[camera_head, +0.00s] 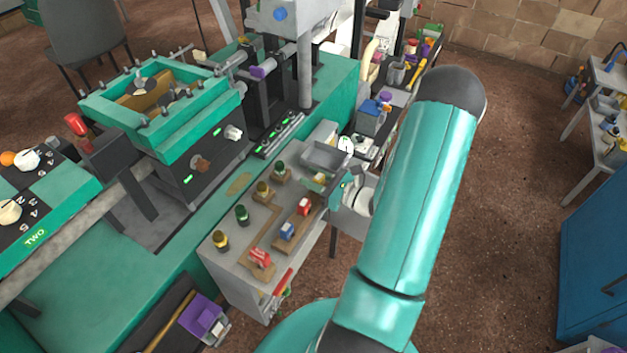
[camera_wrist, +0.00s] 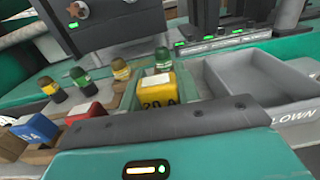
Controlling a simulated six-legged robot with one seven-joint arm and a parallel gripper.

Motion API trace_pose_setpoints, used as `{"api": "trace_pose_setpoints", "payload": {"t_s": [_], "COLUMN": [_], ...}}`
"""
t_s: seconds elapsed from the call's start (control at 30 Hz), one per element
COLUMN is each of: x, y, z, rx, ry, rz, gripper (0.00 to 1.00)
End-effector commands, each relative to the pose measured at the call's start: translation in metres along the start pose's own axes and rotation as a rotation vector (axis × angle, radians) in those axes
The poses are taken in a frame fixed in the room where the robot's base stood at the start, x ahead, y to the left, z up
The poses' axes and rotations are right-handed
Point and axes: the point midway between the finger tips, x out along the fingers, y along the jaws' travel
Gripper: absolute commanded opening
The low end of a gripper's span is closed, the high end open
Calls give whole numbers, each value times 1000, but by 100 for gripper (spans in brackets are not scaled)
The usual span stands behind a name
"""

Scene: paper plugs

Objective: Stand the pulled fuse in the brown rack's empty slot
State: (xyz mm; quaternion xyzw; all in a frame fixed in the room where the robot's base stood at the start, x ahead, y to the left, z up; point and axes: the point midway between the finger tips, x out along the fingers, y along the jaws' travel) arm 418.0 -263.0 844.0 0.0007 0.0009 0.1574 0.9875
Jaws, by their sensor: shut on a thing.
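My gripper (camera_head: 327,187) is shut on a yellow fuse (camera_wrist: 160,90) marked 20 A, above the far end of the grey bench. The fuse is small in the head view (camera_head: 319,179). The brown rack (camera_head: 273,248) lies along the bench's near side, to the left of my gripper. It holds a red fuse (camera_head: 304,206), a blue fuse (camera_head: 287,230) and another red fuse (camera_head: 261,257). The red (camera_wrist: 85,113) and blue (camera_wrist: 35,128) fuses show left of my jaws in the wrist view. I cannot make out the empty slot, or whether the held fuse touches the rack.
Several yellow- and green-capped plugs (camera_head: 242,214) stand in a row behind the rack. A grey tray (camera_head: 325,155), its label partly hidden in the wrist view, sits beyond my gripper. Green machinery (camera_head: 165,110) stands to the left.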

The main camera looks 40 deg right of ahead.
Motion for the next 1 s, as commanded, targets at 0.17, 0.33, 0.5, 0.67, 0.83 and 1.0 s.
{"api": "trace_pose_setpoints", "payload": {"t_s": [0.17, 0.33, 0.5, 0.67, 0.83, 1.0], "x": [0, 0, -1, -1, -1, -5], "y": [0, 0, 0, 0, 0, 0], "z": [-11, -11, -15, -15, -15, -15], "rx": [-1, -2, -1, -2, -2, -2], "ry": [-1, -1, -1, -1, -1, 0], "rz": [0, 0, 0, 0, 0, -1], "gripper": [7, 7, 7, 54, 54, 54]}}
